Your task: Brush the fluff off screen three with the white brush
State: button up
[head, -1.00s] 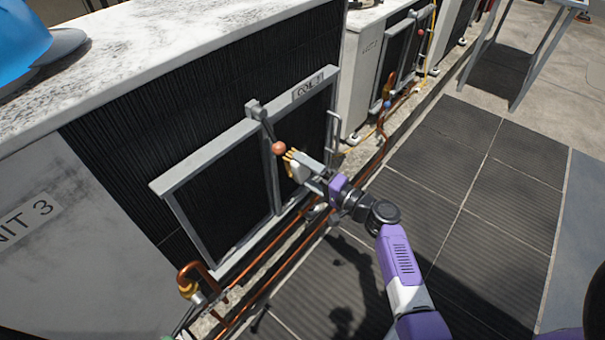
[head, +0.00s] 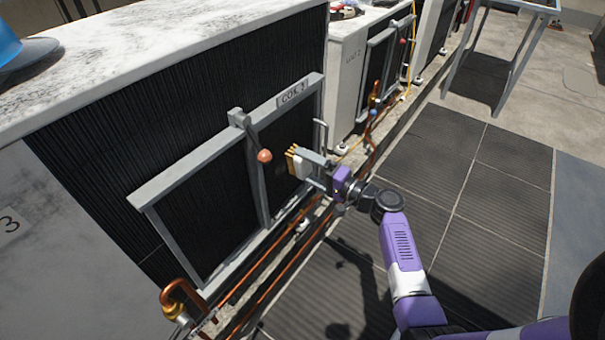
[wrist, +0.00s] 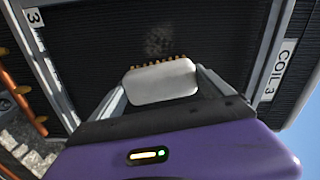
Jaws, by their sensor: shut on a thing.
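Screen three (head: 288,125) is the dark finned face behind a grey frame, under a COIL 3 label (head: 293,92). In the wrist view the screen (wrist: 215,35) fills the upper part, and a faint greyish patch of fluff (wrist: 158,42) lies on it just beyond the bristles. My gripper (head: 312,164) is shut on the white brush (head: 303,166), whose tan bristles point at the screen. The brush's white back (wrist: 162,84) sits between my fingers in the wrist view. I cannot tell whether the bristles touch the screen.
A lever with an orange-red knob (head: 264,155) hangs on the frame's middle post, left of the brush. Copper pipes (head: 262,268) run low along the unit. Another condenser (head: 343,75) stands beyond, and a grey table (head: 500,45) farther back. The dark floor mats (head: 440,190) look clear.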

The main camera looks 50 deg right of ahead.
jog(key=shift+d, duration=0.2)
jog(key=shift+a, duration=0.1)
jog(key=shift+w+a, duration=0.1)
jog(key=shift+a, duration=2.25)
jog(key=shift+a+r, duration=0.1)
jog(key=shift+a, duration=1.6)
jog(key=s, duration=0.6)
jog(key=shift+s+d, duration=0.25)
jog(key=shift+s, duration=0.1)
